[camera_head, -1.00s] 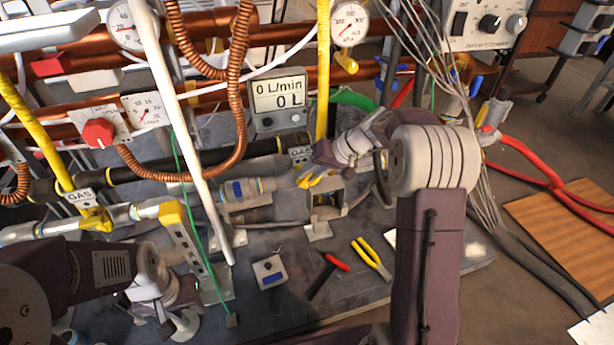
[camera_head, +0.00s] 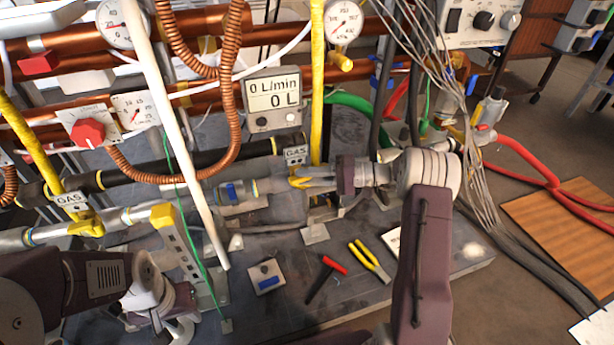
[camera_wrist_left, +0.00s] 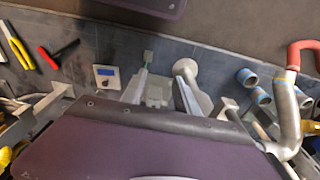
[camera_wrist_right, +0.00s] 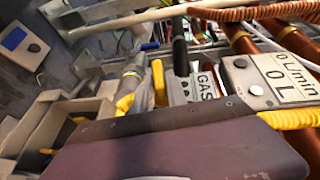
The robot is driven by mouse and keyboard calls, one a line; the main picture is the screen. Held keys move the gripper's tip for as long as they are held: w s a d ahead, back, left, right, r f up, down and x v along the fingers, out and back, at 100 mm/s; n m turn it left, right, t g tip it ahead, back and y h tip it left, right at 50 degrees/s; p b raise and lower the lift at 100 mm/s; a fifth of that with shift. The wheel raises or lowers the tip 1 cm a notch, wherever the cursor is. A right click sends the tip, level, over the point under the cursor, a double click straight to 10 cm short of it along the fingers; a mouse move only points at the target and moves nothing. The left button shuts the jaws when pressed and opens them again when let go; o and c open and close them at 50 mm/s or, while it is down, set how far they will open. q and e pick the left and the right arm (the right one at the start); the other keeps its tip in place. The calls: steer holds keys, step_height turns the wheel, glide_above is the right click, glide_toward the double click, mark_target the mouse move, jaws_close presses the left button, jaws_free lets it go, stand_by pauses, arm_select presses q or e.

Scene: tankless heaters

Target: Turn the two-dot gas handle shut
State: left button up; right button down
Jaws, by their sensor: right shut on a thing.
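The yellow gas handle (camera_head: 300,182) sits on the pipe in the middle of the bench, below a GAS tag (camera_head: 296,154). It also shows in the right wrist view (camera_wrist_right: 158,82). My right gripper (camera_head: 314,178) reaches it from the right and is shut on it; its fingers partly cover it. A second yellow gas handle (camera_head: 88,225) sits on the pipe at the left, under another GAS tag (camera_head: 71,200). I cannot make out dots on either handle. My left gripper (camera_wrist_left: 163,92) is open and empty, low over the bench at the front left.
A flow meter (camera_head: 275,97) reads 0 L/min. A white pole (camera_head: 178,130), a green cord and copper hoses cross the left side. Cables hang at right.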

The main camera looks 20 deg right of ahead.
steer(key=shift+a+f+y, duration=0.1)
steer(key=shift+f+y, duration=0.1)
steer(key=shift+y, duration=0.4)
steer(key=c, duration=1.4)
jaws_free()
steer(key=shift+c, duration=0.2)
steer(key=shift+r, duration=0.1)
steer(key=p+v, duration=0.5)
steer(key=v, duration=0.4)
steer(key=shift+s, duration=0.1)
